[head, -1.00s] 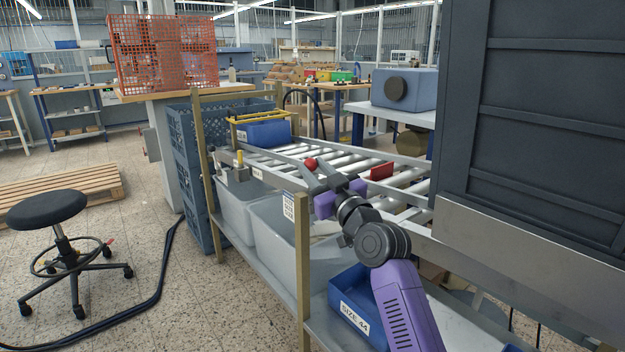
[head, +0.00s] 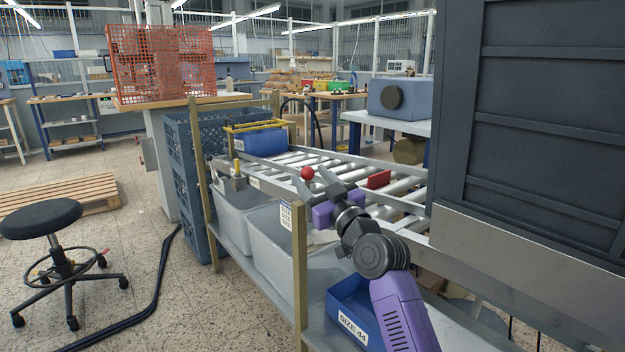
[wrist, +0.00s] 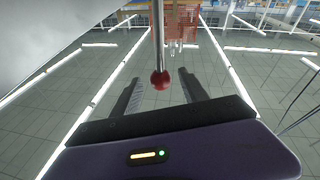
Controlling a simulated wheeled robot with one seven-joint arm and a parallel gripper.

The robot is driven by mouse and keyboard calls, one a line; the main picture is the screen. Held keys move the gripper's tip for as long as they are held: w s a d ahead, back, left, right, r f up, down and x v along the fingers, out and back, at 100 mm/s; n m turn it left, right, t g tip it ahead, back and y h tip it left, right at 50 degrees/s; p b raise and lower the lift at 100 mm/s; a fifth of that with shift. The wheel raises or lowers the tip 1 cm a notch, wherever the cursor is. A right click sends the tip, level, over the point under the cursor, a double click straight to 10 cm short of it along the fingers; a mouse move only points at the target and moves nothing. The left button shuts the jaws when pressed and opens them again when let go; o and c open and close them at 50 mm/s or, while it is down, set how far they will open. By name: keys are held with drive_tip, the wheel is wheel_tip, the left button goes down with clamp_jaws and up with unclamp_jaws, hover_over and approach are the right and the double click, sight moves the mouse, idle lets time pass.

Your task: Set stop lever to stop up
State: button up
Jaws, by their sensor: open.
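The stop lever is a thin metal rod with a red ball knob (head: 307,173) at the near side rail of the roller conveyor. In the wrist view the red knob (wrist: 160,80) shows between the two fingers, with the rod running up the picture from it. My gripper (head: 311,182) is open at the knob, one finger on each side. In the wrist view a gap shows between the knob and each finger of my gripper (wrist: 158,88), so it appears not to be gripped. The lever's pivot is not clearly visible.
A red plate (head: 379,179) stands among the conveyor rollers (head: 325,161) just beyond my gripper. A wooden post (head: 300,275) rises in front. A large dark cabinet (head: 545,120) stands close on the right. A blue bin (head: 262,142) sits at the conveyor's far end.

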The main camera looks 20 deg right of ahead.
drive_tip(key=v, duration=0.7)
drive_tip(key=shift+s+p, duration=0.3)
drive_tip(key=shift+p, duration=0.05)
drive_tip(key=shift+d+f, duration=0.1)
drive_tip(key=s+d+r+m+t+h, duration=0.2)
drive_tip(key=s+d+m+h, duration=0.1)
drive_tip(key=s, duration=0.1)
drive_tip(key=s+a+f+m+g+h, duration=0.1)
drive_tip(key=s+f+m, duration=0.1)
drive_tip(key=s+f, duration=0.7)
drive_tip(key=s+a+f+m+g+h, duration=0.1)
drive_tip(key=s+a+f+m+h, duration=0.1)
drive_tip(key=s+f, duration=0.65)
drive_tip(key=s+a+f+n+g+y, duration=0.1)
drive_tip(key=s+a+f+g, duration=0.1)
drive_tip(key=s, duration=0.8)
drive_tip(key=s+a+f+n+g+y, duration=0.1)
drive_tip(key=s+f, duration=0.2)
drive_tip(key=s, duration=0.8)
drive_tip(key=s+a+f+n+g+y, duration=0.1)
drive_tip(key=s+a+f+g, duration=0.1)
drive_tip(key=s, duration=0.8)
wheel_tip(320, 180, up, 20)
drive_tip(key=p, duration=2.1)
drive_tip(key=shift+s+r+g, duration=0.2)
drive_tip(key=shift+s+g, duration=0.1)
drive_tip(key=shift+s, duration=0.2)
